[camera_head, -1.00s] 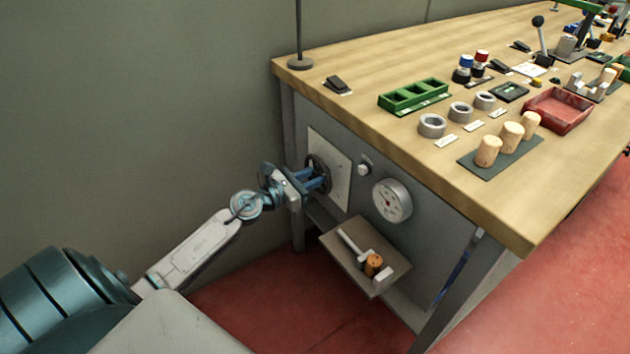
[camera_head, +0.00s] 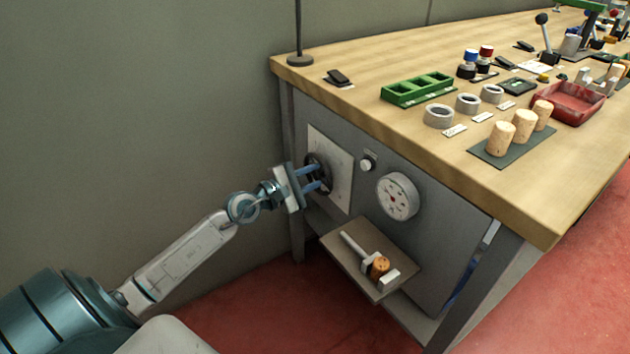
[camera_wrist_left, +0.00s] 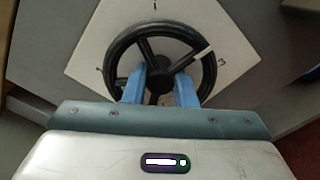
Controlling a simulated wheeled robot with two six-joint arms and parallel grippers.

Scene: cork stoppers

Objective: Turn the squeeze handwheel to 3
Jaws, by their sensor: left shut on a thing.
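The black squeeze handwheel (camera_head: 317,173) is mounted on a pale square plate (camera_head: 341,182) on the bench's side panel. My left gripper (camera_head: 316,178) reaches it from the left, its blue fingers shut on the wheel. In the left wrist view, the handwheel (camera_wrist_left: 121,51) fills the top middle. The fingers of my left gripper (camera_wrist_left: 160,88) sit either side of the hub. A white mark (camera_wrist_left: 203,52) on the rim is at the upper right, just short of the numeral 3 (camera_wrist_left: 222,62). A numeral 1 (camera_wrist_left: 155,5) is at the top. The right gripper is not in view.
Right of the wheel are a small knob (camera_head: 367,163) and a round dial gauge (camera_head: 397,196). A low shelf (camera_head: 343,258) with a cork-coloured piece (camera_head: 378,267) sticks out below. The wooden benchtop (camera_head: 420,135) above holds a green tray (camera_head: 416,89) and corks (camera_head: 500,138).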

